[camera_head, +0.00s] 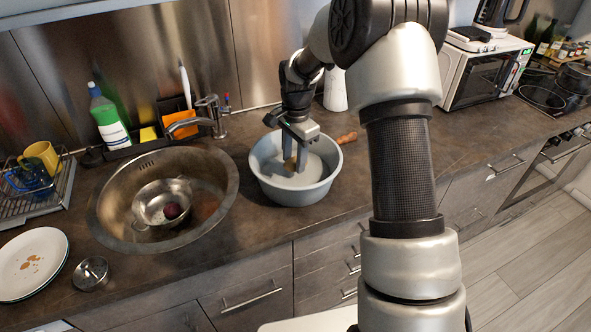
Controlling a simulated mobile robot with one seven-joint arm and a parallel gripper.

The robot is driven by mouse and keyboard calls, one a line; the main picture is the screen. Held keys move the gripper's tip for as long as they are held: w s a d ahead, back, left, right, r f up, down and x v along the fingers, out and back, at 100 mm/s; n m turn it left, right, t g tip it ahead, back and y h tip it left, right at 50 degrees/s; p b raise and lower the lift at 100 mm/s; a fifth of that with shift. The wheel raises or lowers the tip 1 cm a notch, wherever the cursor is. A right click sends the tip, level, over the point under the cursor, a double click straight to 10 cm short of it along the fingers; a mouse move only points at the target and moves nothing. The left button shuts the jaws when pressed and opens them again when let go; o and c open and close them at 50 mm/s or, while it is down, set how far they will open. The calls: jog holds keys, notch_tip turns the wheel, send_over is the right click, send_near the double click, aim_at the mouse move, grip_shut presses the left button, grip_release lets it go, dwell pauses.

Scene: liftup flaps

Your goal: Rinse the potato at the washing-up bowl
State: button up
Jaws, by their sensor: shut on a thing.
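The washing-up bowl (296,192) is a pale grey-blue round tub on the counter, right of the sink. My gripper (294,166) reaches down into the bowl from above and behind. It is shut on the potato (289,165), a small brownish lump between the fingers. The potato is inside the bowl's rim, and the fingers partly hide it. The bowl's inside looks pale; I cannot tell how deep any water is or whether the potato touches it.
Left of the bowl is a round sink (120,225) holding a metal colander (150,207) with a dark red item. The tap (213,115) stands behind. A plate (30,262) and small metal tin (91,274) are at left. A wooden-handled item (348,138) lies right of the bowl.

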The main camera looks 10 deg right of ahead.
jog(key=shift+r+p, duration=2.6)
jog(key=shift+r, duration=1.8)
notch_tip(320, 180, up, 4)
jog(key=p, duration=0.3)
send_over(294, 160)
